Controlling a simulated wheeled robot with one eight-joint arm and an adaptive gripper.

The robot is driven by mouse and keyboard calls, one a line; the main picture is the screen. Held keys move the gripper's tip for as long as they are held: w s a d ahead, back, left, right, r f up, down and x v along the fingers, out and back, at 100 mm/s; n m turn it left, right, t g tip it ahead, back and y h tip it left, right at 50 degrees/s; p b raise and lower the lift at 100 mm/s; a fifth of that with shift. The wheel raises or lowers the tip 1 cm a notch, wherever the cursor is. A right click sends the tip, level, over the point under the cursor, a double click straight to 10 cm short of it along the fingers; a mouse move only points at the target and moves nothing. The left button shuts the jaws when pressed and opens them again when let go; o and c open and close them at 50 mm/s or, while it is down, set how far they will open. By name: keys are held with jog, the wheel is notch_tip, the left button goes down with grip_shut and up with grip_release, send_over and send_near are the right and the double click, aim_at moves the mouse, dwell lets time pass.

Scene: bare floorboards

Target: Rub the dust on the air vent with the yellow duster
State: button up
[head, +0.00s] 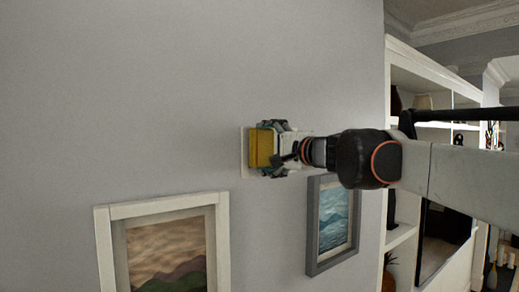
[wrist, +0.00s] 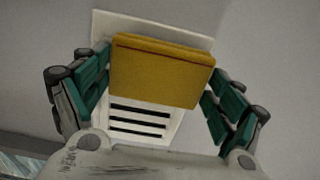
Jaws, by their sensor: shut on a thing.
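The yellow duster (head: 262,148) is held between the green-padded fingers of my gripper (head: 270,149). In the wrist view the duster (wrist: 160,72) is a yellow block between my gripper's two fingers (wrist: 158,90). The air vent (wrist: 140,118) is a white plate with dark slots on the grey wall, partly hidden behind the duster. In the head view a pale edge of the vent (head: 245,152) shows to the left of the duster. The duster is in front of the vent; I cannot tell whether it touches it. No dust can be made out.
A white-framed picture (head: 168,205) hangs below and left of the gripper. A grey-framed picture (head: 333,222) hangs just below my arm. A white shelf unit (head: 402,235) stands at the right. The wall on the left is bare.

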jog(key=shift+w+a, duration=0.35)
jog(key=shift+w, duration=0.1)
jog(key=shift+d, duration=0.1)
jog(key=shift+w+d, duration=0.6)
jog(key=shift+d, duration=0.2)
jog(key=shift+w+d, duration=0.6)
jog(key=shift+d, duration=0.2)
jog(key=shift+s+a, duration=0.1)
jog(key=shift+a, duration=0.05)
jog(key=shift+s+a, duration=0.55)
jog(key=shift+a, duration=0.25)
jog(key=shift+s+a, duration=0.55)
jog(key=shift+a, duration=0.2)
jog(key=shift+s+d, duration=0.4)
jog(key=shift+v, duration=2.45)
